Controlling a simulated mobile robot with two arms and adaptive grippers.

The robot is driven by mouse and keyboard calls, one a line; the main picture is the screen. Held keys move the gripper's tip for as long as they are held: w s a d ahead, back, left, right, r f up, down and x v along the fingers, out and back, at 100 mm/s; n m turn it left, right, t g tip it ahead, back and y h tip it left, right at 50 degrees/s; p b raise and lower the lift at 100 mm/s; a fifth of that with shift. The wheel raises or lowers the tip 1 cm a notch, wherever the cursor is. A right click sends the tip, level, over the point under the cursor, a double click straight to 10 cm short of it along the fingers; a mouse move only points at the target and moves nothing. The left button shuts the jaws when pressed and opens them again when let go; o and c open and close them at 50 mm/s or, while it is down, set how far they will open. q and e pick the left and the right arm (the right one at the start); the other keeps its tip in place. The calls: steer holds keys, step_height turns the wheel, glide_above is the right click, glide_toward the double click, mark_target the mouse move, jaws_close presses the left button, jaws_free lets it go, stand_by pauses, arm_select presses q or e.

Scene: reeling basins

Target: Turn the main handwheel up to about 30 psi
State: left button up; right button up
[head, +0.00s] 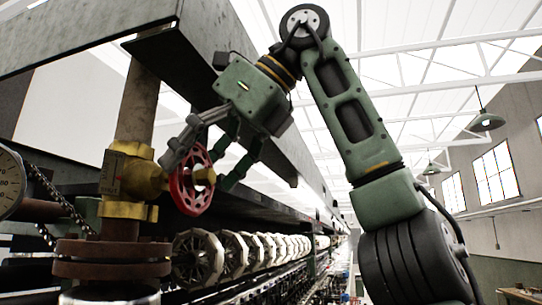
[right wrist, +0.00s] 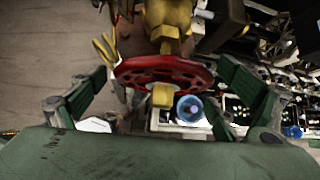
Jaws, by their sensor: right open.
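The red handwheel (head: 176,190) is mounted on a brass valve (head: 140,178) at the left of the head view. My right gripper (head: 197,170) is open, its fingers on either side of the wheel. In the right wrist view the wheel's red rim (right wrist: 150,66) lies between the two spread green fingers, with the yellow hub end (right wrist: 163,95) facing the palm. I cannot tell whether a finger touches the rim. A round gauge (head: 9,182) is cut off at the left edge; its needle does not show. My left gripper is not in view.
A rusty vertical pipe (head: 137,105) and flange (head: 113,259) carry the valve. A dark overhead beam (head: 222,48) runs above and behind my right gripper. A row of pale reels (head: 235,254) recedes below the wheel. A chain (head: 47,195) hangs by the gauge.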

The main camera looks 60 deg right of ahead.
steer(key=s+d, duration=0.2)
steer(key=s, duration=1)
steer(key=shift+a, duration=0.1)
stand_by(0.4)
